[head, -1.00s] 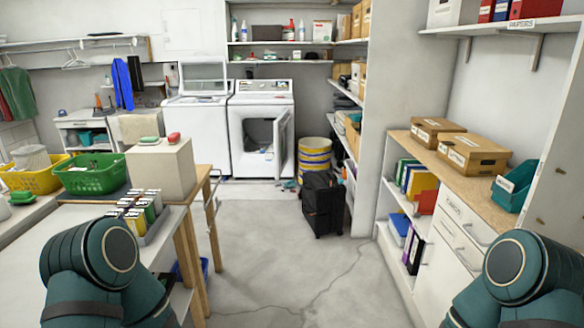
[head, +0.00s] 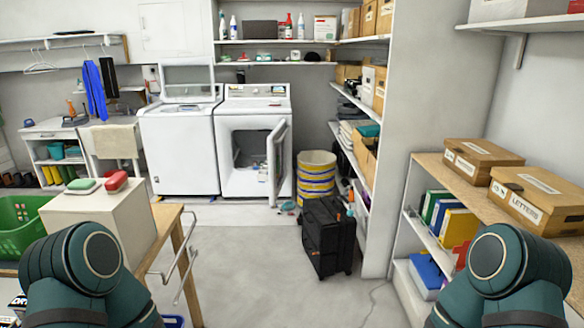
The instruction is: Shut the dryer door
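The white dryer (head: 252,150) stands against the back wall, right of a white top-loading washer (head: 181,150) with its lid up. The dryer door (head: 277,163) is open and swung out to the right, its edge towards me. The dark drum opening shows behind it. Both of my arms show only as teal upper links at the lower left and lower right. Neither gripper is in view.
A black wheeled case (head: 327,238) and a yellow-striped basket (head: 316,178) stand right of the dryer. A wooden-topped table with a beige box (head: 96,222) is at left. Shelving with cardboard boxes (head: 482,158) is at right. Grey floor (head: 240,265) lies open between.

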